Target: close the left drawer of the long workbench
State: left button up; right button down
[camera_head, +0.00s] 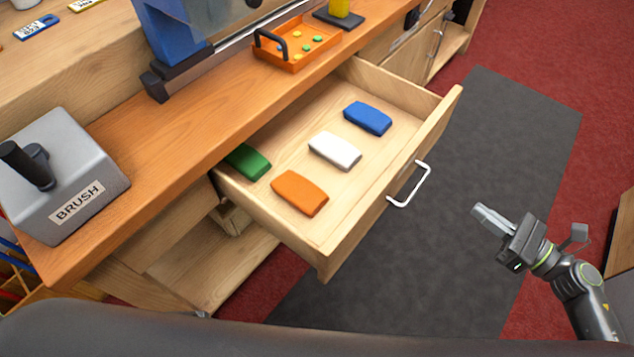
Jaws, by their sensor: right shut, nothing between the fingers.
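The left drawer (333,233) of the long workbench (190,125) is pulled far out. Inside lie an orange block (300,193), a white block (335,151), a blue block (368,118) and a green block (247,161), the green one partly under the benchtop. The drawer's front carries a white bar handle (410,186). My right gripper (479,212) is shut and empty. It is to the right of the handle, apart from it, with its fingers pointing toward the drawer front. My left gripper is not in view.
On the benchtop stand a grey box labelled BRUSH (62,180), an orange tray (296,62) with small coloured pieces, and a blue machine (172,38). A dark mat (500,140) on red carpet (560,45) leaves free floor before the drawer.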

jog(key=s+a+n+g+y, duration=0.1)
jog(key=a+n+g, duration=0.1)
jog(key=n, duration=0.1)
jog(key=p, duration=0.2)
send_near(403, 174)
jog(key=x, duration=0.5)
jog(key=shift+a+r, duration=0.1)
jog(key=shift+r, duration=0.05)
jog(key=shift+x, duration=0.85)
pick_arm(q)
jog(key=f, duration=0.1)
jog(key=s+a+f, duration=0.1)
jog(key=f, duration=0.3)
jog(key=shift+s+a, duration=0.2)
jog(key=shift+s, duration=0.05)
pick_arm(e)
jog(key=shift+w, duration=0.1)
